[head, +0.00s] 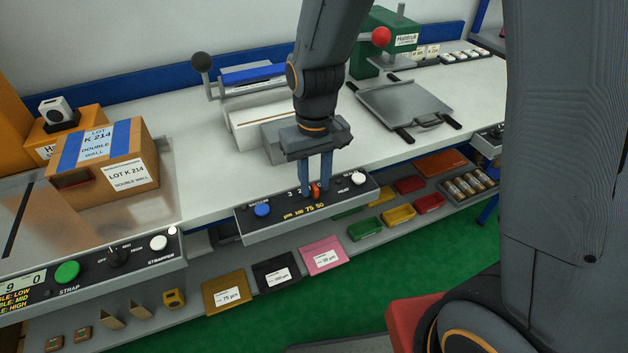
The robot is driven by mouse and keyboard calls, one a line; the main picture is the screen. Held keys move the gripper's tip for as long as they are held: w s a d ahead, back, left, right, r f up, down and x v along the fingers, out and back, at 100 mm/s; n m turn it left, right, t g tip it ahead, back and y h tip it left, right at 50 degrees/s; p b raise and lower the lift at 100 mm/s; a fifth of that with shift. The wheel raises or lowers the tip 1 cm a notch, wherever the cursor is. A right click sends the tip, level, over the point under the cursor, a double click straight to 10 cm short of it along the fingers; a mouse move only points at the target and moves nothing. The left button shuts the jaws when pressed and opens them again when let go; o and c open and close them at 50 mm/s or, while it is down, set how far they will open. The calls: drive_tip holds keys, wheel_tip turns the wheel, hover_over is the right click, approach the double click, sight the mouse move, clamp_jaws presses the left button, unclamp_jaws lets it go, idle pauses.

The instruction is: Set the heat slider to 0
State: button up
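The heat slider's orange knob (316,190) sits on the dark control panel (285,212) along the front edge of the bench. Printed digits, a 3 among them, show beside it, partly hidden by my fingers. My gripper (315,183) points down at the panel, with one blue finger to the left of the knob and one to the right. A gap shows between the fingers above the knob. I cannot tell whether the fingers press on it. The knob's exact setting is hidden.
A blue button (262,210) and a white button (358,180) flank the slider on the panel. Behind stands a sealer with a black ball lever (201,62). A grey plate (405,103) lies to the right. Colored bins (398,214) sit on the lower shelf.

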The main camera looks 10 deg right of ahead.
drive_tip(key=shift+f, duration=0.2)
clamp_jaws()
idle(1.4)
